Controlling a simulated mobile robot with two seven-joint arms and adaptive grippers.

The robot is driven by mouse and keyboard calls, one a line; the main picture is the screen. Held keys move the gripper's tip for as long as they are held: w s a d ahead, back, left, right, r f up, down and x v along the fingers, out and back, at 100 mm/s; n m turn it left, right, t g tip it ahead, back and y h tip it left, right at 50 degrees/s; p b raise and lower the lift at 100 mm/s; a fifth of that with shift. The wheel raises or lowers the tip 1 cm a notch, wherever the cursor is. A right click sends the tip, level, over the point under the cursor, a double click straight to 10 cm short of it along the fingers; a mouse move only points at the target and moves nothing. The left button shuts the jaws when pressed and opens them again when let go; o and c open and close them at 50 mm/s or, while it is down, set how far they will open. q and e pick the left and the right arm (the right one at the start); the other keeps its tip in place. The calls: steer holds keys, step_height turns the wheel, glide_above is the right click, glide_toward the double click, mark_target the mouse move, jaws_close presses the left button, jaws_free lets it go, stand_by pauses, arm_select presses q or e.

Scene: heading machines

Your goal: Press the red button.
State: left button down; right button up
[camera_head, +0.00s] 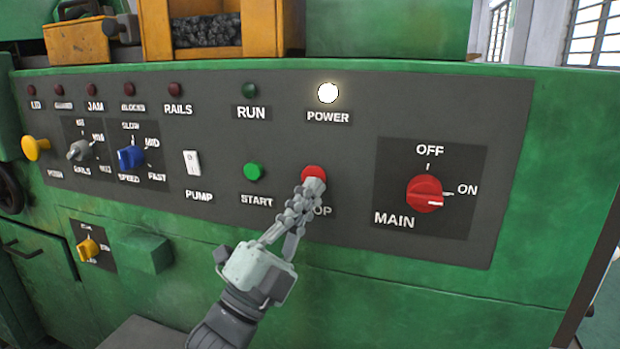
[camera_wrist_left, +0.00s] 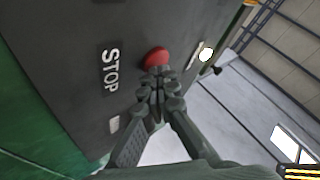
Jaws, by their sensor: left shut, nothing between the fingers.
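The red button (camera_head: 313,172) is on the grey control panel, above a label whose visible end reads "OP". In the left wrist view the red button (camera_wrist_left: 156,57) shows beside the word STOP. My left gripper (camera_head: 312,188) is shut and empty, with its fingertips at the lower edge of the button in the head view. In the left wrist view the fingertips (camera_wrist_left: 159,72) are right at the button; I cannot tell whether they touch it or how far it is pushed in. My right gripper is not in view.
The green START button (camera_head: 253,172) is to the left, and the red MAIN rotary switch (camera_head: 424,193) is to the right, its pointer toward ON. The POWER lamp (camera_head: 328,93) is lit white above. A white PUMP switch (camera_head: 192,162) and a blue SPEED knob (camera_head: 131,157) are farther left.

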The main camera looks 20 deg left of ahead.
arm_select(q)
steer(key=shift+w, duration=0.2)
steer(key=shift+s, duration=0.35)
stand_by(0.4)
steer(key=s, duration=0.6)
steer(key=shift+a, duration=0.15)
stand_by(0.5)
